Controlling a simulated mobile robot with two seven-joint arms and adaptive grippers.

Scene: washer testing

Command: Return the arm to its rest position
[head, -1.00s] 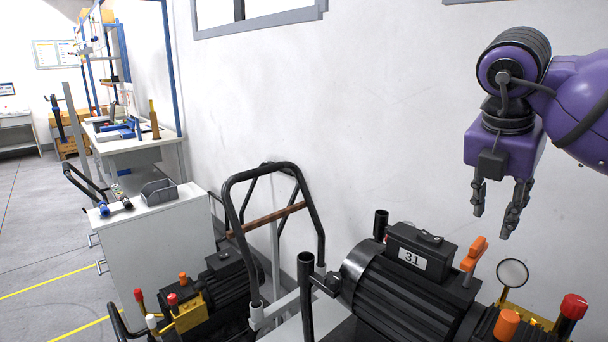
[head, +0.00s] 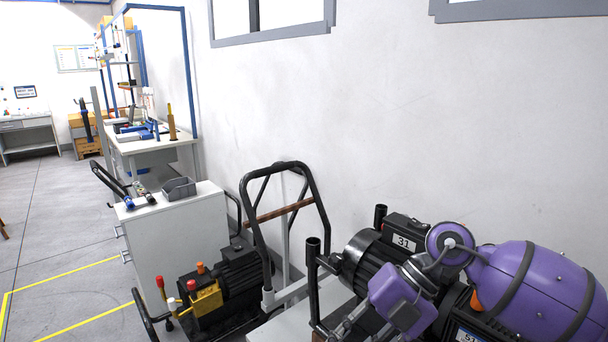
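My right arm, purple with black bands, comes in from the right edge, low in the head view. Its gripper (head: 352,324) is pointed down and to the left near the bottom edge, in front of the large black pump (head: 362,262) with the "31" label. The fingers are small and partly lost against the dark machine, so I cannot tell their opening. I see nothing held in them. The arm hides much of the pump's right side. My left gripper is not in view.
The white wall (head: 420,110) is behind. Open floor (head: 60,215) lies at left.

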